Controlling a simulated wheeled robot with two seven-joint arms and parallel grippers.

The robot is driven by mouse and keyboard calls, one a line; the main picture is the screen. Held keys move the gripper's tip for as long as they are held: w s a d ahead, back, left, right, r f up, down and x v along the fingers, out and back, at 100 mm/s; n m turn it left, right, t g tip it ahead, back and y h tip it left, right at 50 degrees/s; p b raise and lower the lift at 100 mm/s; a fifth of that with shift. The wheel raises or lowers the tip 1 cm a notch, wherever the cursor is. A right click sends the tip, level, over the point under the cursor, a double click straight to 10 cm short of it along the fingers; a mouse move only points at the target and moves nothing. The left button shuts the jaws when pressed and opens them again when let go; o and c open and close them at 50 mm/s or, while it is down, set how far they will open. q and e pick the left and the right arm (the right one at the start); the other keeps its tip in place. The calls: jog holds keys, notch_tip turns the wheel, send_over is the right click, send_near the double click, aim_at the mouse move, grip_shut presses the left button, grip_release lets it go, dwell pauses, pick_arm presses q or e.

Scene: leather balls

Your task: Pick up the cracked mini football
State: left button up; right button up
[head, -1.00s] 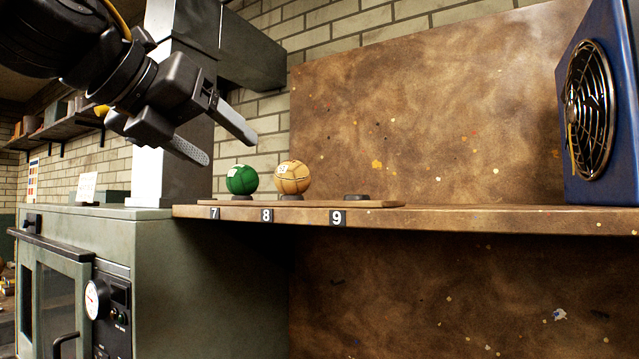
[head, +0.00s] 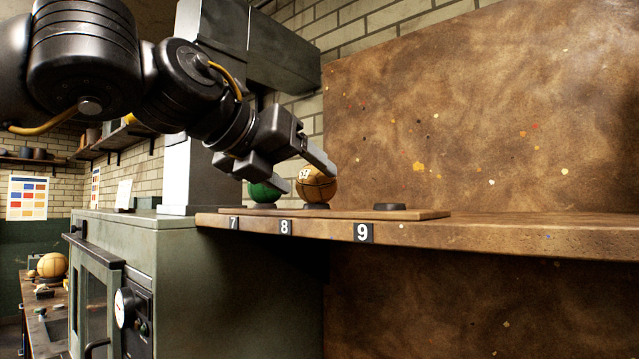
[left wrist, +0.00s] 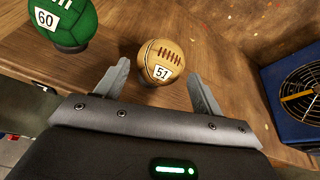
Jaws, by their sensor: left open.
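A tan ball (head: 316,187) with dark seams sits on a small round stand at slot 8. In the left wrist view the tan ball (left wrist: 161,60) shows a row of dark stitches and a label 51. I cannot make out a clear crack. A green ball (head: 262,192) stands to its left at slot 7, partly behind my finger; in the left wrist view the green ball (left wrist: 66,20) is labelled 60. My left gripper (head: 307,175) is open and empty, its fingertips (left wrist: 158,72) on either side of the tan ball, with gaps visible. My right gripper is not in view.
An empty stand (head: 389,207) is at slot 9 on the wooden board (head: 430,214). The shelf (head: 530,232) is clear to the right. A blue fan box (left wrist: 295,95) stands farther right. Another tan ball (head: 52,265) lies on a bench at far left.

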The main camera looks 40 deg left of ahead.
aim_at(318, 187)
pick_arm(q)
jog(key=shift+w, duration=0.15)
jog(key=p+x, duration=0.2)
jog(key=x, duration=0.2)
jog(key=shift+w+f, duration=0.2)
jog(key=shift+w, duration=0.1)
jog(key=shift+w+f, duration=0.1)
jog(key=shift+s, duration=0.2)
jog(key=c, duration=0.8)
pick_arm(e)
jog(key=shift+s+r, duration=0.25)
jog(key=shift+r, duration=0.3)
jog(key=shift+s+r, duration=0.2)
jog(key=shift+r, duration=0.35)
